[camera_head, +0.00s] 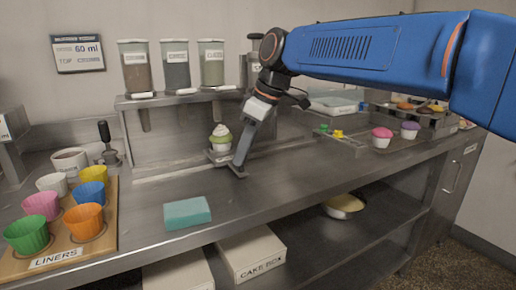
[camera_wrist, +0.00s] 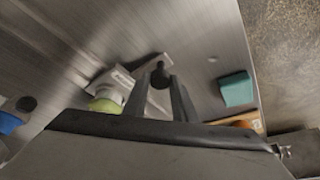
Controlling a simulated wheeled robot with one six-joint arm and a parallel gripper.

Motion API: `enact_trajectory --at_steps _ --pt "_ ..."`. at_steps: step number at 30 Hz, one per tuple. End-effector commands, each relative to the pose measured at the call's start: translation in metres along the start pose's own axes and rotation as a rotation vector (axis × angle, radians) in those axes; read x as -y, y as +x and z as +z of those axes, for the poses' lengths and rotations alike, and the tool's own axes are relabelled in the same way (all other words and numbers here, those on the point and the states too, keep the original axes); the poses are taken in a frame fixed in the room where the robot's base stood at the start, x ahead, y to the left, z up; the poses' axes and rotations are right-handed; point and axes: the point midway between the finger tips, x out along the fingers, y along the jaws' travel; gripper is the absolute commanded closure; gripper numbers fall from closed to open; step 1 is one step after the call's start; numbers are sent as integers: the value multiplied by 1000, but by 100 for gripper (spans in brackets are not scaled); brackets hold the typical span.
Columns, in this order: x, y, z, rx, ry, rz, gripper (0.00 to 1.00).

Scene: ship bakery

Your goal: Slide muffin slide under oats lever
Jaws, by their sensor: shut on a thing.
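The muffin (camera_head: 220,138), with a green cup and pale top, stands upright on its small slide at the back of the steel counter. It is below the right-hand dispenser (camera_head: 212,64). My gripper (camera_head: 238,168) is just right of the muffin, low at the counter. In the wrist view my gripper (camera_wrist: 160,92) is shut on the slide's dark knob (camera_wrist: 159,74), with the muffin (camera_wrist: 104,103) beside it. Three dispensers with white levers hang on the rack; the others are the left (camera_head: 135,68) and middle (camera_head: 175,66). Their labels are too small to read surely, so I cannot tell which holds oats.
A teal sponge (camera_head: 187,213) lies on the front counter. A liner board (camera_head: 108,222) with colored cups stands at left, near a mug (camera_head: 69,161) and a black-handled tool (camera_head: 105,140). Two frosted muffins (camera_head: 382,135) stand at right. The counter left of the muffin is clear.

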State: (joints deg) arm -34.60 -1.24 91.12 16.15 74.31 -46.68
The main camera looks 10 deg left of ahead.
Motion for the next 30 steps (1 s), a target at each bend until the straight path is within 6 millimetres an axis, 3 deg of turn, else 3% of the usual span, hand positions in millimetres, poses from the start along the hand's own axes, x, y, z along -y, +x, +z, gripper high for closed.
enact_trajectory --at_steps 12,13,15,25,30 --pt "4 1 -4 -2 0 2 100" --pt "4 1 -4 -2 0 2 69" --pt "4 1 -4 -2 0 2 57" --pt "4 -1 -4 -1 0 1 57" --pt "4 -18 -4 -3 0 2 57"
